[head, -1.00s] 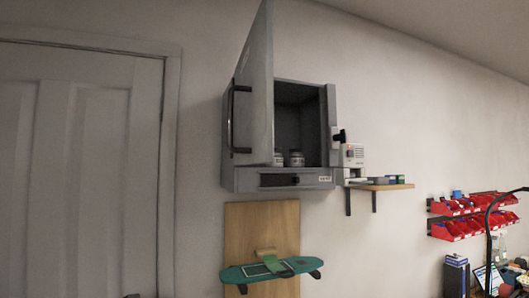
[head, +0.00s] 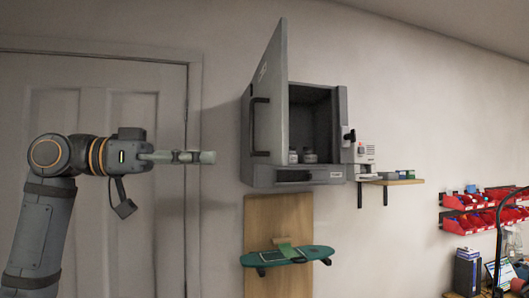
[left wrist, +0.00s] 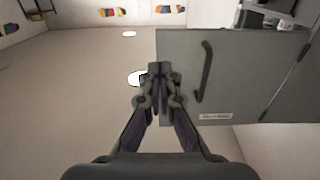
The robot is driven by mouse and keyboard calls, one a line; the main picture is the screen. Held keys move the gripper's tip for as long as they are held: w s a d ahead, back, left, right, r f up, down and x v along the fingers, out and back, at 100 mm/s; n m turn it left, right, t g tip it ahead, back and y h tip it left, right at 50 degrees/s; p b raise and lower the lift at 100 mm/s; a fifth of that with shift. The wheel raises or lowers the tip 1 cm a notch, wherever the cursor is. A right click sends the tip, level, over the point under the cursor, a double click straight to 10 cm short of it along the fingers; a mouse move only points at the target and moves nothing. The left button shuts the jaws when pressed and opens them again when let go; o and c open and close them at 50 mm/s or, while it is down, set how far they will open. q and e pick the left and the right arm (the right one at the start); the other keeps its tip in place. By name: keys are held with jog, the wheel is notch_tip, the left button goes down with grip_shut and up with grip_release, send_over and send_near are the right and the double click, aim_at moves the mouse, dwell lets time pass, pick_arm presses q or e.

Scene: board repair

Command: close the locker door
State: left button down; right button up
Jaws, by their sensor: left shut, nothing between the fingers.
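The grey wall locker (head: 318,174) hangs on the wall with its door (head: 271,98) standing wide open, swung out from the left part of the box. A dark bar handle (head: 254,126) is on the door's outer face. In the left wrist view the door (left wrist: 240,75) fills the upper right, with its handle (left wrist: 205,72) right of the fingers. My left gripper (head: 209,157) is shut and empty, left of the door and at about the height of the handle's lower end, apart from it in the head view. My right gripper is not in view.
Small jars (head: 309,156) stand inside the locker. A wooden shelf (head: 400,182) with small boxes is at its right. A green skateboard (head: 290,256) is mounted on a wooden panel below. Red bins (head: 470,222) are far right. A panelled room door (head: 150,220) is behind my arm.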

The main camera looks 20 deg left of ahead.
aim_at(281, 157)
pick_arm(q)
jog(key=p+x, duration=0.1)
jog(key=x, duration=0.2)
jog(key=p+x, duration=0.2)
jog(key=x, duration=0.2)
jog(key=p+x, duration=0.2)
jog(key=x, duration=0.1)
jog(key=shift+d+r, duration=0.2)
jog(key=shift+r, duration=0.15)
jog(key=shift+w+d+f+p, duration=0.15)
jog(key=shift+d+p, duration=0.2)
jog(key=shift+d, duration=0.15)
